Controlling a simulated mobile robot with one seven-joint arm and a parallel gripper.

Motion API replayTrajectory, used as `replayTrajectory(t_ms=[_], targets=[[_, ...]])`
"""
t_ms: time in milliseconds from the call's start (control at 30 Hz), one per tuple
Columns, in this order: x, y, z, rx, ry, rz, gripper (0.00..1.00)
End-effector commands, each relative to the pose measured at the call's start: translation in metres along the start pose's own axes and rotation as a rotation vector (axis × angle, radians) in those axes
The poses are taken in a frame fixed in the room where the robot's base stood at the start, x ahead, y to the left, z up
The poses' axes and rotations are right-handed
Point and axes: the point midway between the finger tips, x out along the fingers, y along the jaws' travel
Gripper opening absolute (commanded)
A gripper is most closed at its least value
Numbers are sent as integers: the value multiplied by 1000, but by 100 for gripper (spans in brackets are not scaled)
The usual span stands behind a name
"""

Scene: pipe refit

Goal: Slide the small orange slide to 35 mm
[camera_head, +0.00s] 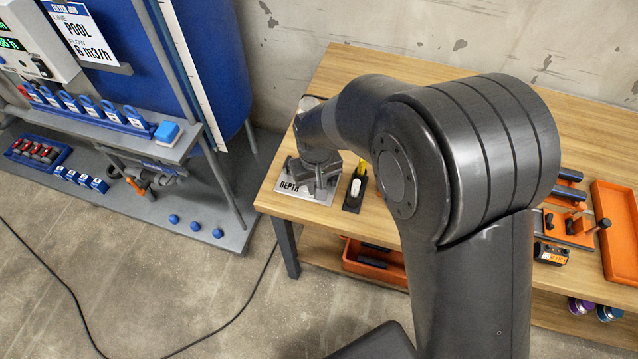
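My gripper (316,180) is at the left end of the wooden workbench, low over a pale plate marked DEPTH (290,189). My wrist and gripper cover most of what stands on that plate. I cannot make out a small orange slide or a millimetre scale there. The fingers are small and dark in this view, so I cannot tell whether they are open or shut, or whether they touch anything.
A black holder (353,200) with a yellow and a white item stands just right of the plate. Orange-and-black clamp-like tooling (568,228) and an orange tray (617,228) lie at the bench's right. A blue tank rig (210,60) stands left, across a floor gap.

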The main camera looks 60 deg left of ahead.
Motion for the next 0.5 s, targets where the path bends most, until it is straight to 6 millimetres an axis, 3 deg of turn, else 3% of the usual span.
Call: replayTrajectory(t_ms=[267, 300, 500], targets=[[-1, -3, -2, 1, 1, -1, 0], [-1, -3, -2, 1, 1, -1, 19], [0, -3, -2, 0, 1, 0, 35]])
